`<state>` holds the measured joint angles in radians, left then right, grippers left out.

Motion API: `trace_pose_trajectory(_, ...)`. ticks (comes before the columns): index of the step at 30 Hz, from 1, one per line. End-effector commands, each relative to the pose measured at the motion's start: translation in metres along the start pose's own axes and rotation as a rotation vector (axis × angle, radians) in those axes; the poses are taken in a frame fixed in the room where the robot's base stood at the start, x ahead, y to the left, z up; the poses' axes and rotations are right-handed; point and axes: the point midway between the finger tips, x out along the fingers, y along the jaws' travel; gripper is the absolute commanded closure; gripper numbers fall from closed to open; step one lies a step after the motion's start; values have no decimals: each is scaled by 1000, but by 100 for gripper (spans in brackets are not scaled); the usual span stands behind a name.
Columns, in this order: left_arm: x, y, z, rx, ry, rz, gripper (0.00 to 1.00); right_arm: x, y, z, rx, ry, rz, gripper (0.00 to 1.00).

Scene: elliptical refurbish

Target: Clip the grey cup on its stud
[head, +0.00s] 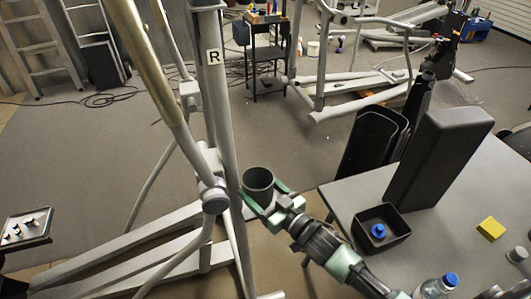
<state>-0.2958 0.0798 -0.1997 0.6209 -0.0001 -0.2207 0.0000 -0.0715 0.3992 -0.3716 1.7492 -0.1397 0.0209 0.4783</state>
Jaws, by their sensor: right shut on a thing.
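My right gripper (266,203) comes in from the lower right and is shut on the grey cup (258,180). The cup is dark, round and hollow, with its open mouth facing up toward the camera. It is held just right of the elliptical machine's pale upright post (219,110), which carries an "R" label (213,57). I cannot make out for sure which part is the stud. My left gripper is not in view.
A grey table (345,194) at right holds a dark upright block (438,158), a black bin (381,232) with a blue-capped item, a yellow note (491,228) and a bottle (437,288). A tray of small parts (26,229) stands at left. The machine's rails cross the lower left.

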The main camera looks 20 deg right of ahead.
Motion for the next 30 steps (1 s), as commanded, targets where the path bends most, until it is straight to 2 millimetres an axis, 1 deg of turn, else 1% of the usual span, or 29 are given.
trace_pose_trajectory(1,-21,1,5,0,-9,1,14,7,14,-14,-5,3,-7,71)
trace_pose_trajectory(4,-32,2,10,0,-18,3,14,14,33,-16,-1,14,-12,71)
trace_pose_trajectory(7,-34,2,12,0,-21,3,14,17,44,-15,1,22,-9,71)
trace_pose_trajectory(13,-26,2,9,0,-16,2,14,18,46,-6,4,24,-8,71)
trace_pose_trajectory(20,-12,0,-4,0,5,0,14,18,46,9,4,23,-8,71)
trace_pose_trajectory(27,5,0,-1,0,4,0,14,18,46,27,4,23,-8,71)
trace_pose_trajectory(30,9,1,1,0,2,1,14,19,46,31,4,23,-8,71)
